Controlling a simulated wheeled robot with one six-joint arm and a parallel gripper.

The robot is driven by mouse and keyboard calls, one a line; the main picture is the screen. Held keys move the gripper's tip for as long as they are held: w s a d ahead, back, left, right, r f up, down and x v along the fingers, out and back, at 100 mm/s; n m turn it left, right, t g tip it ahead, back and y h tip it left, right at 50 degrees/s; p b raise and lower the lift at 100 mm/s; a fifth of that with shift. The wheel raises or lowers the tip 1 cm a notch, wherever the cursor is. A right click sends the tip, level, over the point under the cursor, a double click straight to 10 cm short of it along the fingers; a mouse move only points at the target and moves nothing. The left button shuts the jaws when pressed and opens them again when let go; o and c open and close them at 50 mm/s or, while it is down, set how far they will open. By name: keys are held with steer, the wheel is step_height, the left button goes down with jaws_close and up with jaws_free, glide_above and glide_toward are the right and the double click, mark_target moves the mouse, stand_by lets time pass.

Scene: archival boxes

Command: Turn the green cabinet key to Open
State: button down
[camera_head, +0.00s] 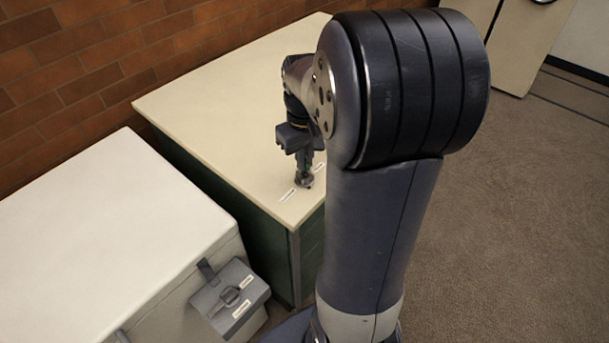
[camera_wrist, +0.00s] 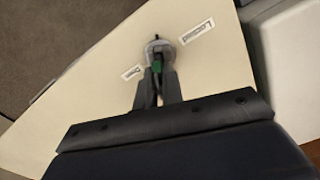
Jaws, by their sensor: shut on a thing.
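The green key (camera_wrist: 157,67) stands in a round grey lock (camera_wrist: 158,47) on the cream top of the green cabinet. My gripper (camera_wrist: 157,75) points down over the lock, with its two fingers closed around the key. Much of the key is hidden between the fingers. Two white labels lie on the top beside the lock, one at its left (camera_wrist: 132,72) and one at its upper right (camera_wrist: 197,32) in the wrist view. Their print is too small to read. In the head view the lock (camera_head: 304,180) is near the front corner of the cabinet top (camera_head: 230,110).
A white cabinet (camera_head: 110,210) stands at the left, with a grey latch box (camera_head: 230,297) with labels on its side. A brick wall (camera_head: 90,55) runs behind. Beige furniture (camera_head: 530,45) stands at the upper right. Carpet (camera_head: 520,220) is clear at the right.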

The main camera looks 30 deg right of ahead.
steer(key=n+p, duration=0.1)
steer(key=n, duration=0.5)
steer(key=n+p, duration=0.1)
steer(key=n, duration=0.5)
steer(key=shift+n, duration=0.5)
steer(key=n+p, duration=0.1)
steer(key=n, duration=0.3)
steer(key=shift+n, duration=1.4)
steer(key=n+p, duration=0.1)
steer(key=n, duration=0.2)
steer(key=shift+n, duration=0.4)
